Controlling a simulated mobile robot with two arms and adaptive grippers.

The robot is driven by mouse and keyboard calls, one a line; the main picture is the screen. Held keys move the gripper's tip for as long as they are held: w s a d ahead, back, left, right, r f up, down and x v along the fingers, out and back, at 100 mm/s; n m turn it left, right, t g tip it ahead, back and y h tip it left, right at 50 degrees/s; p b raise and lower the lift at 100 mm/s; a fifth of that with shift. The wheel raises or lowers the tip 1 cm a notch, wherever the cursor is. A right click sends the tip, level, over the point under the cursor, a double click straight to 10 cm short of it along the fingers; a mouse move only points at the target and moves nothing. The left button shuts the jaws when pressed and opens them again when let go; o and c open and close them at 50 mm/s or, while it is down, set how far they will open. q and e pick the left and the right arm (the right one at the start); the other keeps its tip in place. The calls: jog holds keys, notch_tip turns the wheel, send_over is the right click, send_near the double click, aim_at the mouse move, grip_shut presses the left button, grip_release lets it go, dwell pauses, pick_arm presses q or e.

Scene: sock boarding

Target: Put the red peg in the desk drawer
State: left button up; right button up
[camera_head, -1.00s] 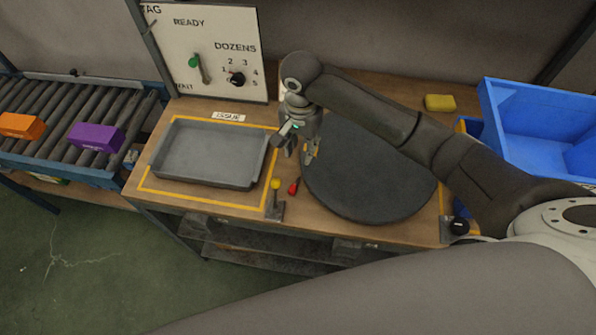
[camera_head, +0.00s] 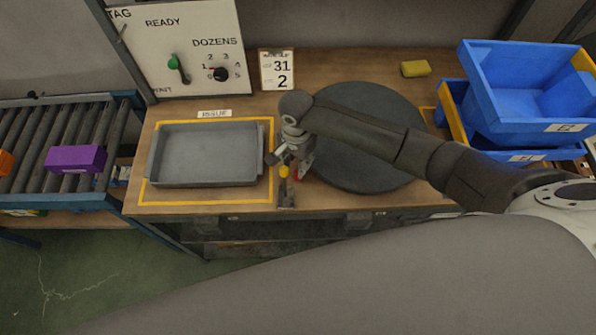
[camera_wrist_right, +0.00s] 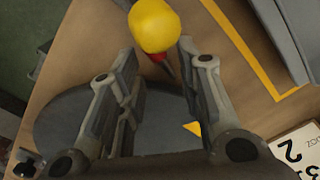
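The small red peg (camera_head: 294,174) lies on the wooden desk (camera_head: 340,200) near its front edge, just right of a short post with a yellow knob (camera_head: 283,171). My right gripper (camera_head: 291,166) is low over this spot and partly hides the peg. In the right wrist view its two fingers (camera_wrist_right: 157,62) are spread apart with nothing held between them. There a bit of the red peg (camera_wrist_right: 157,57) shows beyond the fingertips, mostly behind the yellow knob (camera_wrist_right: 154,25). Dark drawer fronts (camera_head: 205,226) are under the desk top; whether one is open I cannot tell. My left gripper is out of view.
An empty grey tray (camera_head: 207,153) sits inside a yellow outline at left. A dark round mat (camera_head: 365,135) lies right of the gripper. Blue bins (camera_head: 515,100) stand at right, a yellow block (camera_head: 415,68) at the back. A roller conveyor (camera_head: 60,130) carries a purple box (camera_head: 75,159).

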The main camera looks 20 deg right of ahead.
notch_tip(320, 180, down, 4)
jog(key=shift+s+d+r+p, duration=0.1)
jog(key=shift+s+r+p, duration=0.1)
jog(key=shift+p, duration=0.15)
jog(key=shift+f, duration=0.4)
jog(key=shift+c, duration=1)
jog(key=c, duration=0.4)
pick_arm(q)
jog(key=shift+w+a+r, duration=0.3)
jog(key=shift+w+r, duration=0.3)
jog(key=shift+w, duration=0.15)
pick_arm(e)
jog(key=shift+c, duration=0.4)
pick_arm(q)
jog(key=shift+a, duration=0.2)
pick_arm(e)
jog(key=shift+w, duration=0.1)
